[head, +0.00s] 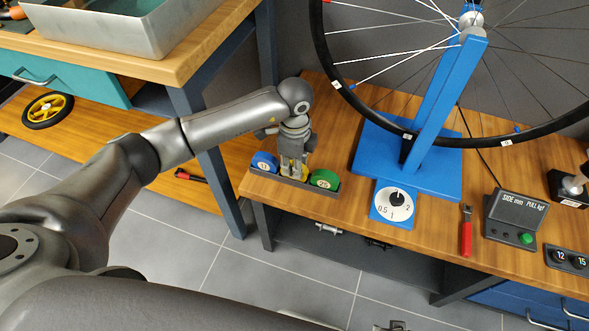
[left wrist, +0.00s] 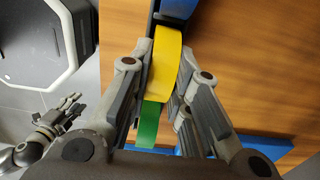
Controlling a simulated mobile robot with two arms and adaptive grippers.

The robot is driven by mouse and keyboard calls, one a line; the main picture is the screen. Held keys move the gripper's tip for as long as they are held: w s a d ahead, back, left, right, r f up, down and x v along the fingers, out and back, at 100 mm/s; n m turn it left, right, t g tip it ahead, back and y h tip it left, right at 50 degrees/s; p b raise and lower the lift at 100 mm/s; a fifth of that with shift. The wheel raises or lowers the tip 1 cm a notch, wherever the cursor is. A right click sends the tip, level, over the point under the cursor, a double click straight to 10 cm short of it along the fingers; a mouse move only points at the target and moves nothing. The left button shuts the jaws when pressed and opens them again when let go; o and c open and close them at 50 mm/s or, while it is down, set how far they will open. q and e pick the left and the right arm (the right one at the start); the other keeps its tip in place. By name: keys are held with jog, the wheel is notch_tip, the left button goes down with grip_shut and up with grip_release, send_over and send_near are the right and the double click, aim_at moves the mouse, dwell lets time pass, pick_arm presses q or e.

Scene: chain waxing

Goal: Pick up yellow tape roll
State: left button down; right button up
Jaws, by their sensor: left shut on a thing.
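The yellow tape roll (left wrist: 167,55) stands on edge between the fingers of my left gripper (left wrist: 163,85), which is shut on it. In the head view my left gripper (head: 293,168) points down over a dark holder (head: 333,192) at the left end of the workbench, and only a little of the yellow roll shows beneath the fingers. The gripper hides most of it there. I cannot tell whether the roll is clear of the holder. My right gripper (left wrist: 72,108) shows small at the left of the left wrist view, its fingers apart and empty.
A blue roll (head: 264,162) and a green roll (head: 324,180) sit close on either side in the holder. A blue wheel stand (head: 440,110) with a wheel, a dial plate (head: 396,206) and a red-handled tool (head: 466,235) are to the right.

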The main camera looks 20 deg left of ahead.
pick_arm(q)
jog(key=shift+r, duration=0.1)
jog(key=shift+r, duration=0.25)
notch_tip(320, 180, up, 10)
jog(key=shift+f+p, duration=0.1)
jog(key=shift+p, duration=0.75)
notch_tip(320, 180, up, 9)
jog(key=p, duration=0.6)
jog(key=shift+f+p, duration=0.2)
jog(key=shift+p, duration=0.15)
pick_arm(e)
jog(key=s+d+f, duration=0.1)
jog(key=s+f, duration=0.2)
jog(key=s, duration=0.5)
jog(key=s+d+f+g, duration=0.1)
jog(key=s+d+f, duration=0.1)
jog(key=s, duration=0.6)
jog(key=shift+f, duration=0.55)
jog(key=shift+s, duration=0.1)
